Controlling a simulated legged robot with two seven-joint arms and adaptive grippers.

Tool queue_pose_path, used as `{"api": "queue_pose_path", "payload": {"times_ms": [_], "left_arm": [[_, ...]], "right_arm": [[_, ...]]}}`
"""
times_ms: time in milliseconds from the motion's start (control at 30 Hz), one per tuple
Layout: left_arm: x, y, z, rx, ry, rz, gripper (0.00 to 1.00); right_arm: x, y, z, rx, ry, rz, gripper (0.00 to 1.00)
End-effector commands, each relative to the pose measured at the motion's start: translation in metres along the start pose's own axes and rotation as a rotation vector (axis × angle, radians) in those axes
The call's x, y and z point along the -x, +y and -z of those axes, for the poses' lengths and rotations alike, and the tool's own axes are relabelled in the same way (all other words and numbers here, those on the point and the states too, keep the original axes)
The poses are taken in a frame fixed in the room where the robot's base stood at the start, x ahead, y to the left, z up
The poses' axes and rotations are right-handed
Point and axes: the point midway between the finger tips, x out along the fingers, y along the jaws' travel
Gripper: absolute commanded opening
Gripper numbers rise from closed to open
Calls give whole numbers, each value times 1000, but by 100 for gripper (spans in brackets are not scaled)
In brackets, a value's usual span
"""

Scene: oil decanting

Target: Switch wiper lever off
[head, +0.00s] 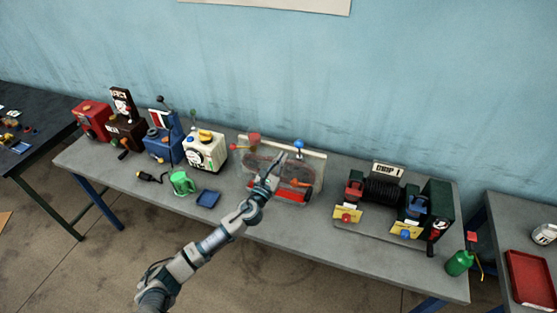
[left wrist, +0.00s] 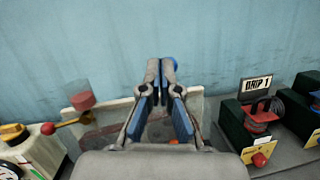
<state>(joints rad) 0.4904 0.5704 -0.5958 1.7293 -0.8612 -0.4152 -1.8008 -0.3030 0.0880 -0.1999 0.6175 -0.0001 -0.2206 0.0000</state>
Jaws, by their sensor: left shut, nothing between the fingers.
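A cream-framed panel (head: 320,165) with a dark clear pane stands at the middle of the table; its frame also shows in the left wrist view (left wrist: 195,105). A lever with a red ball (head: 234,147) is at its left side, seen also in the left wrist view (left wrist: 48,128). A blue knob (head: 298,145) is on its top right, mostly hidden behind my fingertips in the left wrist view. Which one is the wiper lever, I cannot tell. My left gripper (head: 280,160) is shut and empty in front of the panel. My right gripper is not in view.
A red cylinder (head: 254,139) stands at the panel's top left. A cream box with a yellow handle (head: 205,152) is to its left. A green mug (head: 182,183) and blue tray (head: 208,198) lie in front. A dark machine labelled DRIP 1 (head: 387,170) stands right.

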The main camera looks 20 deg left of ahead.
Motion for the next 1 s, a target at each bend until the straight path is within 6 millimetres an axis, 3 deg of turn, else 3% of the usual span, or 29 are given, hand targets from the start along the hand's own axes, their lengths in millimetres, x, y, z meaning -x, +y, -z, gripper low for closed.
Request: {"api": "queue_pose_path", "payload": {"times_ms": [233, 467, 833, 933, 1000], "left_arm": [[22, -1, -24, -4, 0, 3, 0], [22, -7, -27, -8, 3, 5, 0], [25, 0, -26, 2, 3, 1, 0], [34, -2, -15, 113, 32, -23, 0], [51, -7, 2, 317, 84, -79, 0]], "right_arm": [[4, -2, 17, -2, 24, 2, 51], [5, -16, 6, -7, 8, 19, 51], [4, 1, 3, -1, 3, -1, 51], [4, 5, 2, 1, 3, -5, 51], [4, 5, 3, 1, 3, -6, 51]]}}
